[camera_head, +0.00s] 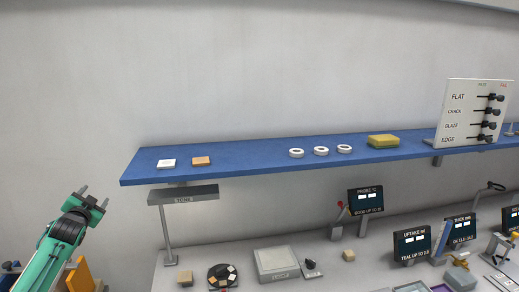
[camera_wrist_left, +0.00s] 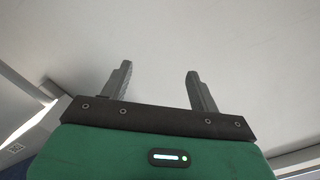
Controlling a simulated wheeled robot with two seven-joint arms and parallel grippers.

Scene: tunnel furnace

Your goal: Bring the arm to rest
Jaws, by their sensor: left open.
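My left gripper (camera_head: 93,194) is at the lower left of the head view, on a green arm that rises from the bottom edge. It is raised in front of the bare wall, left of the blue shelf's end and apart from it. Its two grey fingers point up and are spread with nothing between them. In the left wrist view the same gripper (camera_wrist_left: 157,85) shows both fingers apart against a plain pale surface. My right gripper is not in view.
A blue shelf (camera_head: 250,160) holds small tiles, white rings and a yellow block (camera_head: 383,141). Below it, a bench (camera_head: 310,262) carries a lamp (camera_head: 183,195), a grey box (camera_head: 277,264) and several displays. The wall area above the gripper is clear.

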